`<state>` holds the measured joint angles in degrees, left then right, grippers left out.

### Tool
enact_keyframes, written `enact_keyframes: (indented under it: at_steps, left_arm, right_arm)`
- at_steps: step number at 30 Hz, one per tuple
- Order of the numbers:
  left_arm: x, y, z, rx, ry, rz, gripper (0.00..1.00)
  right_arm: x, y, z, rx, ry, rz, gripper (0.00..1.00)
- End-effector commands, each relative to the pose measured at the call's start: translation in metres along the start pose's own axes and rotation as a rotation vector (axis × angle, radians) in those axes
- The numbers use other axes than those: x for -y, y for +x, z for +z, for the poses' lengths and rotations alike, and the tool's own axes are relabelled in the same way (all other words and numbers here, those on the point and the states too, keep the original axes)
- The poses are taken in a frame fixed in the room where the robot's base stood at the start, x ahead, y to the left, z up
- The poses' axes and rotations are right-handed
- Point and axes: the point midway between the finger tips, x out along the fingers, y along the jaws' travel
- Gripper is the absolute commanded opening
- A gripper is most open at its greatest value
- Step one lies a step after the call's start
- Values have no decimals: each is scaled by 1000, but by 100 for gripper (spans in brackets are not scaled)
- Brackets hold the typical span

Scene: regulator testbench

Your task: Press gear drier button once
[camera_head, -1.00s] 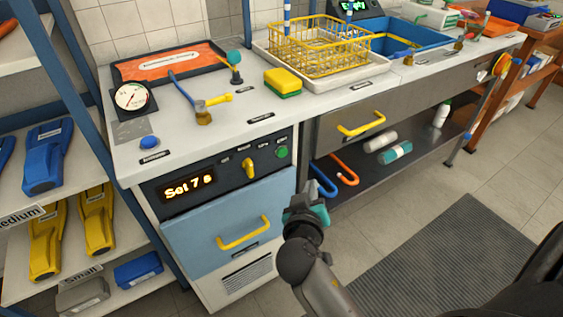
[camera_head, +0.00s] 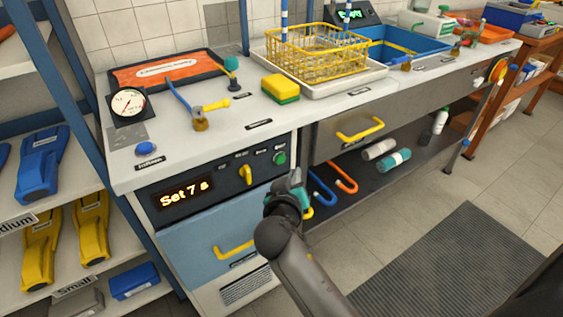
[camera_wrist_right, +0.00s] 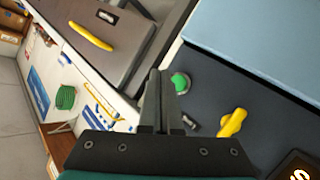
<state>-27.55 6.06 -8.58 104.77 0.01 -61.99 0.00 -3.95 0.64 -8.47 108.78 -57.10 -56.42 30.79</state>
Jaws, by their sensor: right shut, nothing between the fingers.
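The drier's dark control panel (camera_head: 222,180) has a lit display (camera_head: 184,195) reading "Set 7 s", a yellow knob (camera_head: 246,174) and a round green button (camera_head: 280,158) at its right end. My right gripper (camera_head: 295,182) is just below and slightly right of the green button in the head view, apart from it as far as I can see. In the right wrist view the shut, empty fingers (camera_wrist_right: 160,75) point beside the green button (camera_wrist_right: 180,82), with the yellow knob (camera_wrist_right: 232,122) further right. The left gripper is not in view.
A blue drawer (camera_head: 215,240) with a yellow handle lies below the panel. A grey drawer (camera_head: 400,120) is to the right, above a shelf with blue and orange hooks (camera_head: 345,175) and bottles. A blue button (camera_head: 145,148) sits on the countertop. Open floor lies in front.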

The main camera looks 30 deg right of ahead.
Motion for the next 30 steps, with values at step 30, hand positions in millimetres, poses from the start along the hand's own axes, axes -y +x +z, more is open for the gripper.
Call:
enact_keyframes:
  at_steps: [30]
  left_arm:
    - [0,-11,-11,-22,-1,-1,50]
  right_arm:
    - [13,19,-13,0,-1,1,0]
